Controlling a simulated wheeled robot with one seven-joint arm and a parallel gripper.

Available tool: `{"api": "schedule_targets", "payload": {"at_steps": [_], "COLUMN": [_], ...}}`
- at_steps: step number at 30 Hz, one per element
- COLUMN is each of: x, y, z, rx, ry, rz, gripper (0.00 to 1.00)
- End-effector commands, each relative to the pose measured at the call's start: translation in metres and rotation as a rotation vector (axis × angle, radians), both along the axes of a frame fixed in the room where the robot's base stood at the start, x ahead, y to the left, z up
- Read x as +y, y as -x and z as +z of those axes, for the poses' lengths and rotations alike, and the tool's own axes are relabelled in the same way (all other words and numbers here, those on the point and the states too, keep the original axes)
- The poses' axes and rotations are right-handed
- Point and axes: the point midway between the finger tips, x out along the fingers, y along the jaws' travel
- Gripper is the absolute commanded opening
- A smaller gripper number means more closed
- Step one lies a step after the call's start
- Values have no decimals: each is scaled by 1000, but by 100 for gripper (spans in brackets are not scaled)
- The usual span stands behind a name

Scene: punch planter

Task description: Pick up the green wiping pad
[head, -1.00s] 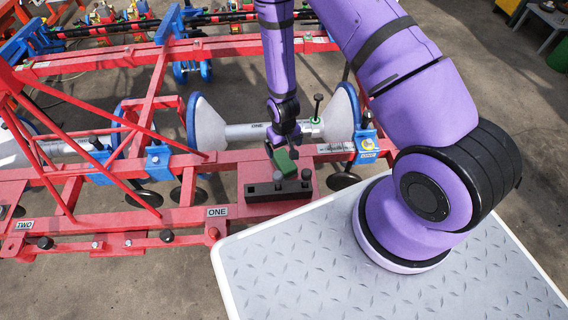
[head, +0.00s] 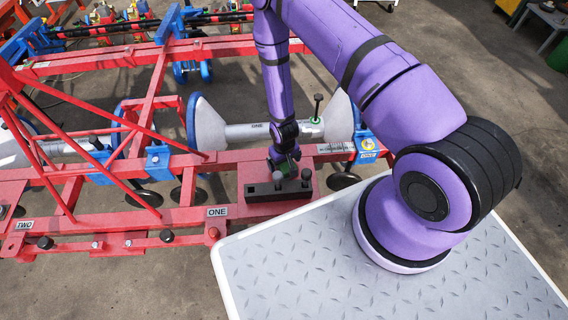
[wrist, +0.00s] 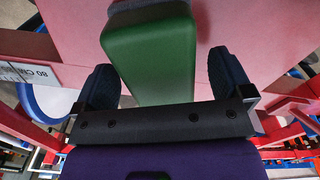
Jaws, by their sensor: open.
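The green wiping pad (wrist: 150,58) fills the middle of the wrist view, a green block with a dark part at its far end. In the head view only a little of its green (head: 296,155) shows, beside my gripper. My gripper (wrist: 165,78) is open, with one dark finger on each side of the pad and gaps visible between. In the head view my gripper (head: 284,160) points down over the red box on the frame, and its fingers are hard to make out there.
A dark block with black-knobbed pins (head: 280,187) sits on the red box (head: 252,172), close to my gripper. A black-headed upright pin (head: 317,105) stands behind at the white cylinder (head: 245,132). Red frame bars (head: 110,218) run left, and a grey tread plate (head: 370,285) lies in front.

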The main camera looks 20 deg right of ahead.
Motion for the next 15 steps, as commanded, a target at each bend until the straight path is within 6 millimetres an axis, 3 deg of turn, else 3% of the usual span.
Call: {"api": "schedule_targets", "payload": {"at_steps": [11,15], "x": [0,0], "y": [0,0], "z": [-10,-9], "rx": [-1,-1], "ry": [0,0], "rz": [0,0], "gripper": [98,66]}}
